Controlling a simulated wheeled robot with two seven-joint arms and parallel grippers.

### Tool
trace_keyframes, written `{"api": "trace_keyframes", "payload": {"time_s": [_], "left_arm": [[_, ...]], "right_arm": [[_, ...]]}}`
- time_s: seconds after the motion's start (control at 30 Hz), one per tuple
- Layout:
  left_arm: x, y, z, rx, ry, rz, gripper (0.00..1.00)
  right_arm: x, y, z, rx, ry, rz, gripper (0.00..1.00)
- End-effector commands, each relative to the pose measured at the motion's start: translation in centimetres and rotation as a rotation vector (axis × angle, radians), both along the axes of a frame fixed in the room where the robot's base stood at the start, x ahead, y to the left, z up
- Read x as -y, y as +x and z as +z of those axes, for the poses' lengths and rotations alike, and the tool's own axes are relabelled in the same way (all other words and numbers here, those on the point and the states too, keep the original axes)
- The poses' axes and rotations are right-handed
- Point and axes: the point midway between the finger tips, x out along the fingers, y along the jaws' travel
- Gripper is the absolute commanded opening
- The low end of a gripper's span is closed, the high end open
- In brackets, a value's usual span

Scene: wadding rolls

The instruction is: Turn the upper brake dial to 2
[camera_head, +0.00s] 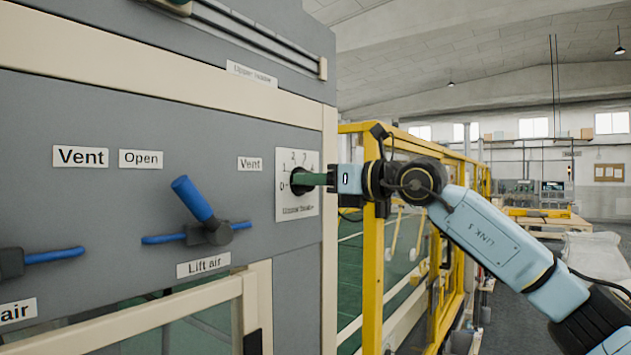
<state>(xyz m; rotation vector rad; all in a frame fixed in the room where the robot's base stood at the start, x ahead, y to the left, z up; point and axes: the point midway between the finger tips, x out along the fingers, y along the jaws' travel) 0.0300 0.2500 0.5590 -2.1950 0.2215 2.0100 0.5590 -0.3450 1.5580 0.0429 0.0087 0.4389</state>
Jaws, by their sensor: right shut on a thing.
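The upper brake dial (297,190) is a dark round knob on a white scale plate (284,209) at the right end of the grey panel. Small numbers ring the knob; 0 and 1 show at its left and 2 above. The label under it is too small to read surely. My right gripper (309,179) reaches in from the right and is shut on the dial, its green fingers level at the knob. The fingers hide part of the knob, and its pointer cannot be made out. My left gripper is not in view.
Another blue handle (55,255) is at the far left.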

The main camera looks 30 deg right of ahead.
Motion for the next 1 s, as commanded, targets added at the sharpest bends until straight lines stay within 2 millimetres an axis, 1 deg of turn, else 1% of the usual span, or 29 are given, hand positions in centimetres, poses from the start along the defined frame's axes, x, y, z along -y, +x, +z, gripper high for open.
{"api": "trace_keyframes", "payload": {"time_s": [0.27,0.6,1.0], "left_arm": [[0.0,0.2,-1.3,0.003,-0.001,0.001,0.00],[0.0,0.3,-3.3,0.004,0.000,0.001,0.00],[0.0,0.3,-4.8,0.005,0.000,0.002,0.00]], "right_arm": [[0.0,0.0,-0.2,-0.053,0.131,0.001,0.14],[0.1,0.1,-0.3,-0.170,0.416,0.001,0.14],[0.2,0.1,-0.4,-0.317,0.767,0.001,0.14]]}}
